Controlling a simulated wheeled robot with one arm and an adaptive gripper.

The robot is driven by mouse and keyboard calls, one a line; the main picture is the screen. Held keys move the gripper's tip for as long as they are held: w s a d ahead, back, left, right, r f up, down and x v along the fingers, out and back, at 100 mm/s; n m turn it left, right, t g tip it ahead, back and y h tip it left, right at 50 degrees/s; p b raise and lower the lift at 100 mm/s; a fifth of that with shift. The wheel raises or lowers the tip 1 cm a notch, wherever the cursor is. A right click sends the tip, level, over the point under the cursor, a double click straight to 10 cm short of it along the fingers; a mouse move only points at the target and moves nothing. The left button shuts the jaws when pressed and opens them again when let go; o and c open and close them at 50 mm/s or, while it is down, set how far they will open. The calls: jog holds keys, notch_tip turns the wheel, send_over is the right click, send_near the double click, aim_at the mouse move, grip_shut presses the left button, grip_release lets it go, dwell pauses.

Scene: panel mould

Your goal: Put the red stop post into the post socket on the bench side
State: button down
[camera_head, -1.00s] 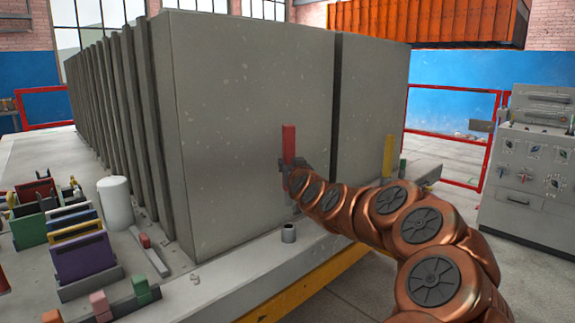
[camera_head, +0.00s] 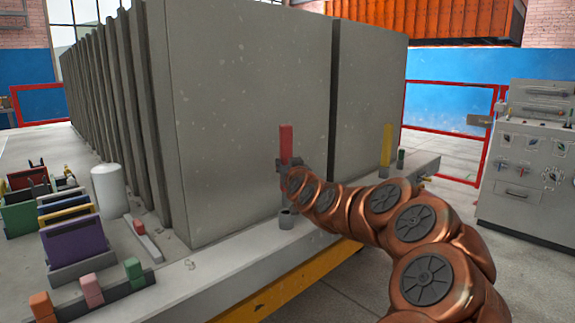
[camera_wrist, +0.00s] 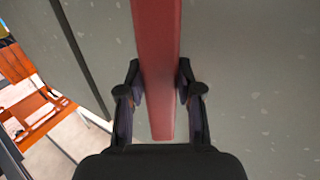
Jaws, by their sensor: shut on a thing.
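The red stop post (camera_head: 286,143) stands upright in my gripper (camera_head: 288,166), in front of the grey panels. My gripper is shut on the post, and the wrist view shows the red post (camera_wrist: 158,70) between the two fingers (camera_wrist: 160,92).
Tall grey panels (camera_head: 240,110) stand close behind the post. A yellow post (camera_head: 386,145) and a small green post (camera_head: 401,158) stand to the right on the bench (camera_head: 215,280). A white cylinder (camera_head: 108,191) and coloured plates (camera_head: 75,240) are at the left.

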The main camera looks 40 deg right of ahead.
jog(key=shift+f, duration=0.45)
jog(key=shift+b, duration=1.15)
dwell(1.6)
jog(key=shift+f+b, duration=2.7)
jog(key=shift+f, duration=0.35)
jog(key=c, duration=0.7)
grip_release()
jog(key=v, duration=1.2)
